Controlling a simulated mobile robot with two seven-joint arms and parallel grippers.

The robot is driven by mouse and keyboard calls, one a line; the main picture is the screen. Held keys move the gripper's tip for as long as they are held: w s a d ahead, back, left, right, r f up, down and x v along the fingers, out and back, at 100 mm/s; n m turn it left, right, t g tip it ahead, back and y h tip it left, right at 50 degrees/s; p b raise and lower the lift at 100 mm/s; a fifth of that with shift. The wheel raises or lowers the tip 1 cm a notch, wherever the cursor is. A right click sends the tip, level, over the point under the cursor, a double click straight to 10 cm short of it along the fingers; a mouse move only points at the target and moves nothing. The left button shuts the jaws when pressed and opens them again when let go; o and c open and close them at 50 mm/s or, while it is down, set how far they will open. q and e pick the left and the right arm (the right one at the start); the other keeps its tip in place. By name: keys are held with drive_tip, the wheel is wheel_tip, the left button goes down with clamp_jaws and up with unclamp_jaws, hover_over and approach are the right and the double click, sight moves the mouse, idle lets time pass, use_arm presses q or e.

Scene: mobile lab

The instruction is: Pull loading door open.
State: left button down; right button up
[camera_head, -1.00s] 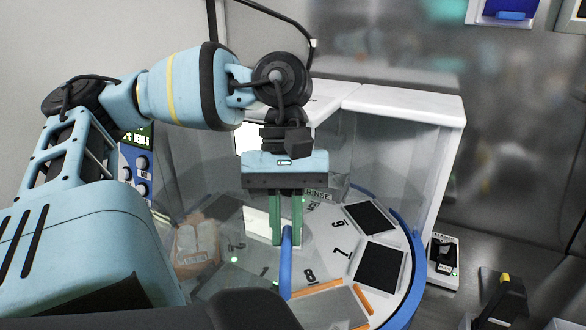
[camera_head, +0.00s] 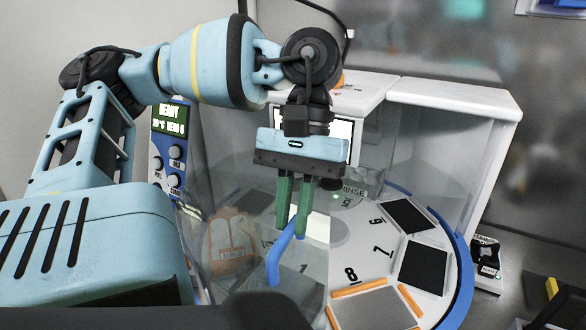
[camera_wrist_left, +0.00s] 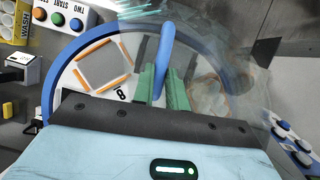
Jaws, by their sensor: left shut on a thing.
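My left gripper (camera_head: 292,220) reaches down at the front of the round machine, its green fingers shut on the blue handle (camera_head: 273,268) of the clear loading door (camera_head: 240,210). The door is a transparent curved panel, so its edges are hard to make out. In the left wrist view the blue handle (camera_wrist_left: 168,48) stands between the green fingers (camera_wrist_left: 164,85). Behind the door is the white numbered turntable (camera_head: 385,238) with dark square slots. My right gripper is not in view.
A blue control panel (camera_head: 172,148) with a green readout and knobs stands left of the machine. A white cabinet housing (camera_head: 455,96) rises behind it. A small white device (camera_head: 487,262) sits on the grey counter at right. An orange-trimmed slot (camera_head: 372,308) lies at the turntable's front.

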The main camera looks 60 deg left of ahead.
use_arm(q)
drive_tip(key=c, duration=1.4)
unclamp_jaws()
drive_tip(key=shift+v, duration=3.95)
